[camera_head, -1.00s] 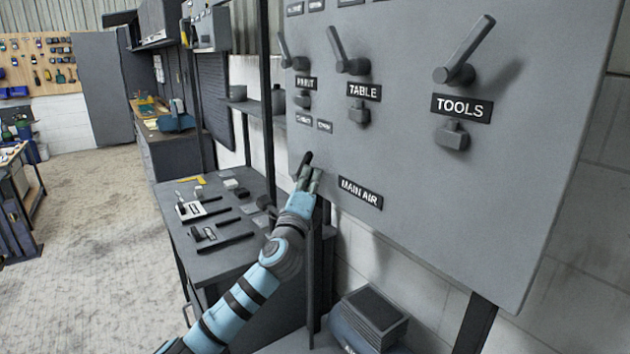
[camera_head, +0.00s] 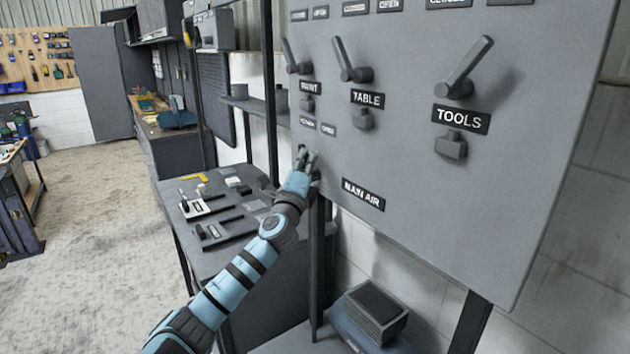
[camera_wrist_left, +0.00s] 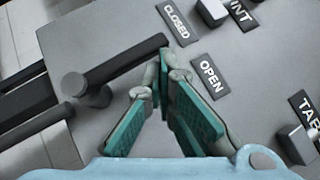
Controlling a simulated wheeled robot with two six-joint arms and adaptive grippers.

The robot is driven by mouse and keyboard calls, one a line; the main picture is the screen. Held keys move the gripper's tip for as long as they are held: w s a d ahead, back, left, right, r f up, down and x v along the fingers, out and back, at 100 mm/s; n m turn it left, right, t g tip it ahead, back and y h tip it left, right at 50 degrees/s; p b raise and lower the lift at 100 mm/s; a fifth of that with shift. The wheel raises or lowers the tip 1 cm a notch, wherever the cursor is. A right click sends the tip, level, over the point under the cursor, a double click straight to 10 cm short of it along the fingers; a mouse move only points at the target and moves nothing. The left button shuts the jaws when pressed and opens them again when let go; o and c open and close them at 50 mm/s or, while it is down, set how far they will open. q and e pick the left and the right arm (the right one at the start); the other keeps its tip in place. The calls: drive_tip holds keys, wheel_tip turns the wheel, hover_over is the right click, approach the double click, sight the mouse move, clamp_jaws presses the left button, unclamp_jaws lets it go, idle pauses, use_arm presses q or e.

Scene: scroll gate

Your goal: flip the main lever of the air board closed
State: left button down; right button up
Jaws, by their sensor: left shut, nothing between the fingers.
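The air board (camera_head: 400,140) is a large grey panel with a MAIN AIR plate (camera_head: 362,195) near its bottom edge. In the left wrist view the main lever (camera_wrist_left: 125,63) is a dark bar on a round pivot, its free end near the CLOSED label (camera_wrist_left: 179,22). The OPEN label (camera_wrist_left: 213,77) sits on the other side of my fingertips. My left gripper (camera_wrist_left: 160,65) is shut and empty, with its fingertips beside the lever's free end; contact is unclear. In the head view my left gripper (camera_head: 306,158) hides most of the lever. My right gripper is out of view.
Three upper levers stand tilted up on the board, over PAINT, TABLE (camera_head: 367,98) and TOOLS (camera_head: 461,119) plates. A grey workbench (camera_head: 222,255) with small tools stands behind my left arm. A dark box (camera_head: 373,312) lies below the board.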

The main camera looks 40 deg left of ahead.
use_arm(q)
drive_tip(key=shift+w+a+r, duration=0.1)
drive_tip(key=shift+w+a, duration=0.05)
drive_tip(key=shift+a, duration=0.3)
drive_tip(key=shift+w+a+r, duration=0.1)
drive_tip(key=shift+a, duration=0.5)
idle(1.0)
drive_tip(key=shift+r, duration=0.1)
drive_tip(key=s+d+r+p, duration=0.1)
drive_tip(key=s+d+r, duration=0.2)
drive_tip(key=s+d, duration=0.6)
drive_tip(key=shift+p, duration=0.35)
drive_tip(key=shift+r, duration=0.15)
